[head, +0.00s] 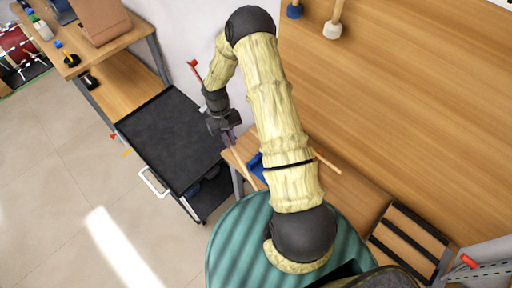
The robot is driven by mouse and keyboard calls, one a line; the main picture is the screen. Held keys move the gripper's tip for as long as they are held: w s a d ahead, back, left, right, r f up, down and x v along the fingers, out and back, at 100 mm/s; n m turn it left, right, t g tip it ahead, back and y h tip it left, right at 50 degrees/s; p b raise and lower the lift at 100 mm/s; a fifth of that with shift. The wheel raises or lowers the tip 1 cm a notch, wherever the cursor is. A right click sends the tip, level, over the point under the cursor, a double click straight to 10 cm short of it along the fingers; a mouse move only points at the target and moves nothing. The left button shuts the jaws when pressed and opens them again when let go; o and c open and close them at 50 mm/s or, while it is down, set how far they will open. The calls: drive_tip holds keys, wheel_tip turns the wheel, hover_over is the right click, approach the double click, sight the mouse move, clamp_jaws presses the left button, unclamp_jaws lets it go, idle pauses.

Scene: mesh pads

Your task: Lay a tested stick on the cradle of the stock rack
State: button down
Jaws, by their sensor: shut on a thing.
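My gripper (231,138) is left of the middle of the view, pointing down, shut on a thin wooden stick (243,168). The stick slants down to the right from the fingers, above or beside the left end of the wooden bench. A blue holder (257,166), possibly a cradle, shows just right of the stick and is partly hidden by my arm. A thin wooden piece (327,163) sticks out on the other side of my arm. I cannot tell whether the stick touches the holder, or which thing is the stock rack.
A black-topped cart (170,135) with a white handle stands left of the gripper. A dark slatted frame (408,242) lies at lower right. A wooden board (410,90) fills the upper right. A wooden shelf unit (125,85) stands at upper left. Tiled floor (60,200) is clear at left.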

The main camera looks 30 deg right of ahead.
drive_tip(key=s+d+n+h+b, duration=0.1)
drive_tip(key=s+d+n+b, duration=0.2)
drive_tip(key=s+d+b, duration=0.3)
drive_tip(key=shift+s+d+f, duration=0.35)
drive_tip(key=shift+d+f, duration=0.1)
drive_tip(key=shift+d, duration=0.35)
drive_tip(key=shift+f, duration=0.15)
drive_tip(key=b, duration=0.6)
hover_over(256, 166)
drive_tip(key=shift+s+f, duration=0.1)
drive_tip(key=shift+f, duration=3.65)
drive_tip(key=c, duration=1.4)
unclamp_jaws()
drive_tip(key=shift+o, duration=0.2)
